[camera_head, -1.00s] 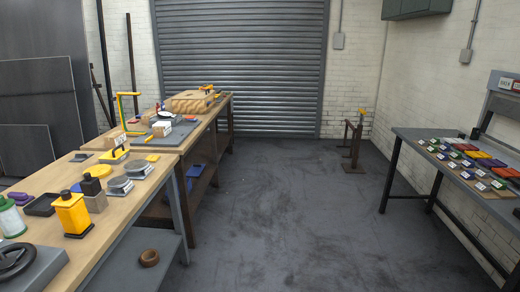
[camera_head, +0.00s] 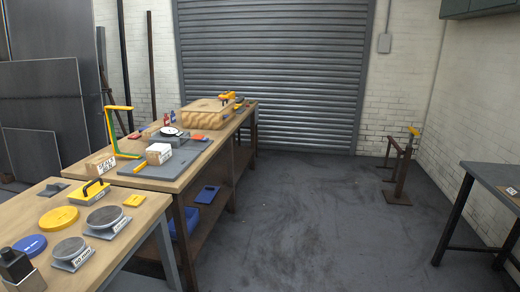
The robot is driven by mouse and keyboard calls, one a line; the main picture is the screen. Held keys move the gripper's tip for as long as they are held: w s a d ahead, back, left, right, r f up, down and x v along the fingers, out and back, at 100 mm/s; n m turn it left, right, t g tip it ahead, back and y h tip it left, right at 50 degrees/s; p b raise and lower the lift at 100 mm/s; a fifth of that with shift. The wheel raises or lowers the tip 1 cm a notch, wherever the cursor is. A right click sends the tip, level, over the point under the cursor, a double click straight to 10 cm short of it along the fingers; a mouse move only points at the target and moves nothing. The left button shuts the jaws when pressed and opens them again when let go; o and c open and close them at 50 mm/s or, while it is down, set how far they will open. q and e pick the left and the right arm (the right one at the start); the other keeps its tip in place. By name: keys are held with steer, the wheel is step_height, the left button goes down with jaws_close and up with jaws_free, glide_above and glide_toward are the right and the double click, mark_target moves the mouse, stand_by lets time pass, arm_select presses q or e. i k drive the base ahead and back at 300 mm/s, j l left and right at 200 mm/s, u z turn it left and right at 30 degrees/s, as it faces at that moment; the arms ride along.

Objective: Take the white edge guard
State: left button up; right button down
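I cannot make out for sure a white edge guard in this view. A small block with a white top and a label (camera_head: 158,154) stands on a grey mat (camera_head: 150,173) on the farther workbench (camera_head: 203,158); it is too small to tell what it is. A labelled wooden block (camera_head: 100,164) stands at the left end of that bench. A large wooden block (camera_head: 206,113) sits towards its far end. Neither of my grippers is in view.
The near workbench (camera_head: 112,247) at the left carries yellow and blue discs and grey round weights. Another table (camera_head: 490,180) stands at the right. A low metal stand (camera_head: 398,175) is by the right wall. The grey floor (camera_head: 320,220) between is clear.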

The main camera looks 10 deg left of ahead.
mark_target(161, 148)
steer(key=i+l+u, duration=0.15)
steer(key=i, duration=0.55)
steer(key=i+l+u, duration=0.2)
steer(key=i, duration=0.55)
steer(key=j, duration=0.1)
